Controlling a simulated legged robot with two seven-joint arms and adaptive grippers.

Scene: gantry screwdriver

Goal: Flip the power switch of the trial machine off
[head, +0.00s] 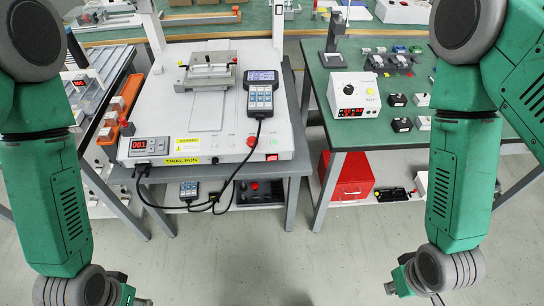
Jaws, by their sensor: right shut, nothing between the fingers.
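The trial machine (215,119) is a white gantry unit on a grey table, left of centre, with a yellow label on its front. A small red power switch (272,157) sits at the right end of its front face; its on or off position is too small to tell. A red round button (250,141) is above and left of the switch. My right gripper (391,287) is shut and empty at the bottom right, over the floor, well away from the switch. My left gripper (143,301) shows only partly at the bottom edge, and its fingers are unclear.
A handheld controller (261,92) lies on the machine, its black cable hanging in front. A green-topped table (350,138) with a white box (354,96) and small parts stands to the right, above a red case (347,178). The floor in front is clear.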

